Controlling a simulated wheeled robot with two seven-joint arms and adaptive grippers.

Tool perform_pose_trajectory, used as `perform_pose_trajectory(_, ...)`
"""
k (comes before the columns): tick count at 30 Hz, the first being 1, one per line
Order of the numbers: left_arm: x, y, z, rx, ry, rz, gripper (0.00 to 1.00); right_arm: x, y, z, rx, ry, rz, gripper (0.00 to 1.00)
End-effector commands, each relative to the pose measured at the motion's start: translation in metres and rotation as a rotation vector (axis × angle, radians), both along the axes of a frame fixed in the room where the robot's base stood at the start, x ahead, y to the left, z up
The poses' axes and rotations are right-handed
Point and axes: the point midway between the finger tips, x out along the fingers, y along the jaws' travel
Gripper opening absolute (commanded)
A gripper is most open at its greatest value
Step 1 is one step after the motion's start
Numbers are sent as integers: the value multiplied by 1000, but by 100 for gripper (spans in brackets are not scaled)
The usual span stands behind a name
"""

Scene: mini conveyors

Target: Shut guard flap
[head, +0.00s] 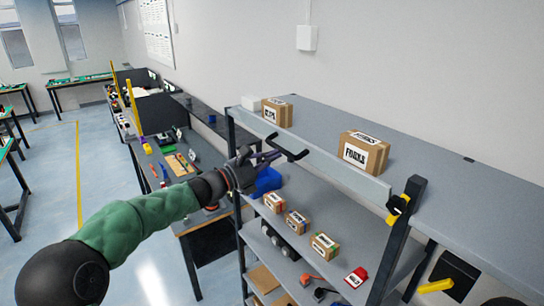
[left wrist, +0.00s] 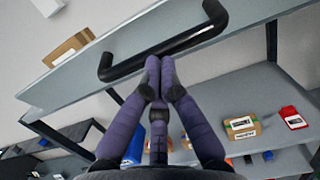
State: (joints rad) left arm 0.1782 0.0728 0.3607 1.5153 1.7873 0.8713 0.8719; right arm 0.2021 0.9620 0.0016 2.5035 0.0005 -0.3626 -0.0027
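The guard flap (head: 330,165) is a long pale grey panel along the front of the shelf unit's upper level. It carries a black bar handle (head: 288,146), which also shows large in the left wrist view (left wrist: 160,52). My left gripper (head: 266,157) is at the handle's left end in the head view. In the left wrist view its purple fingers (left wrist: 159,66) are together, with the tips right at the handle bar's lower edge. Nothing shows between them, and I cannot tell whether they touch the bar. My right gripper is not in view.
Cardboard boxes (head: 364,152) stand on the upper shelf. Small boxes (head: 324,245) and a red item (head: 356,277) lie on the shelf below. A black post with a yellow fitting (head: 398,207) stands at the flap's right end. A workbench (head: 150,150) is on the left.

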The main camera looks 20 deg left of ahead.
Motion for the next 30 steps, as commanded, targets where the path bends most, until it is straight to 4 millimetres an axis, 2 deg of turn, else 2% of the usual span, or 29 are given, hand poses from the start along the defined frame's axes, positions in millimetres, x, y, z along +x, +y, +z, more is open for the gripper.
perform_pose_trajectory(15, 8, -7, 21, 0, 5, -3, 0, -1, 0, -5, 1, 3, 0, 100)
perform_pose_trajectory(30, 10, -9, 27, 0, 4, -1, 0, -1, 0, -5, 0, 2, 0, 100)
